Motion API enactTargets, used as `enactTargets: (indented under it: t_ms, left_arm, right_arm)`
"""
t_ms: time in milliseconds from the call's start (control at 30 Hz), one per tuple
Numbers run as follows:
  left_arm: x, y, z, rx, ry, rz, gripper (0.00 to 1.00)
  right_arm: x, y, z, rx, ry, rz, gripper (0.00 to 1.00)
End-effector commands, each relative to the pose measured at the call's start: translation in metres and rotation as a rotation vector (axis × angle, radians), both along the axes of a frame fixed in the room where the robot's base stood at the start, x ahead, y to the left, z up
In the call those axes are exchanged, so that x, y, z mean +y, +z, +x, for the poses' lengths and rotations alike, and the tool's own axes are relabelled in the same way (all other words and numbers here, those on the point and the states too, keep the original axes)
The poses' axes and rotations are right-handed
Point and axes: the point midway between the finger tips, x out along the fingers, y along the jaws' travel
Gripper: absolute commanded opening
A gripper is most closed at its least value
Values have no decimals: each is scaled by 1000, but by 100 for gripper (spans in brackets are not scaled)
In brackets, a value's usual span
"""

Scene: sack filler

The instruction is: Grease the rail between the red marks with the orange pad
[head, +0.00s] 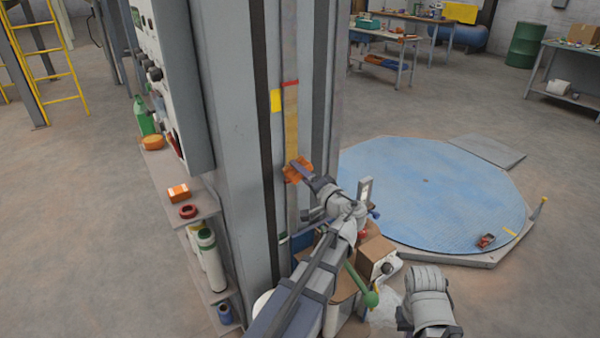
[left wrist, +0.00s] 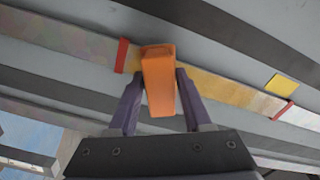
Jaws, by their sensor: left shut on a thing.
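My left gripper (head: 303,168) is shut on the orange pad (head: 293,176), whose face is against the upright rail (head: 290,50) on the grey column. In the left wrist view the pad (left wrist: 159,85) sits between the two fingers (left wrist: 157,100). One red mark (left wrist: 122,55) is just left of the pad there, and the other red mark (left wrist: 284,110) is farther right. The rail between pad and right mark has a yellowish film (left wrist: 220,88). In the head view the upper red mark (head: 290,84) is above the pad; the lower one is hidden or unclear.
A yellow tag (head: 276,100) is beside the rail near the upper mark. A shelf (head: 205,205) with bottles and an orange box (head: 179,193) stands left of the column. A cardboard box (head: 375,254) and green-knobbed lever (head: 369,299) are near my left arm. A blue round platform (head: 430,195) lies right.

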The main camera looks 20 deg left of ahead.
Motion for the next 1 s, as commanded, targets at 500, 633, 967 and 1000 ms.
enactTargets:
  t_ms: [500,633,967,1000]
  left_arm:
    - [2,35,1,0,0,0,5]
    - [2,33,1,0,0,1,5]
    - [1,55,1,0,0,1,5]
    - [1,58,0,0,0,1,5]
  right_arm:
    - [0,35,0,0,0,0,0]
    - [0,33,0,0,0,0,0]
    - [0,54,0,0,0,0,0]
    - [0,58,0,0,0,0,0]
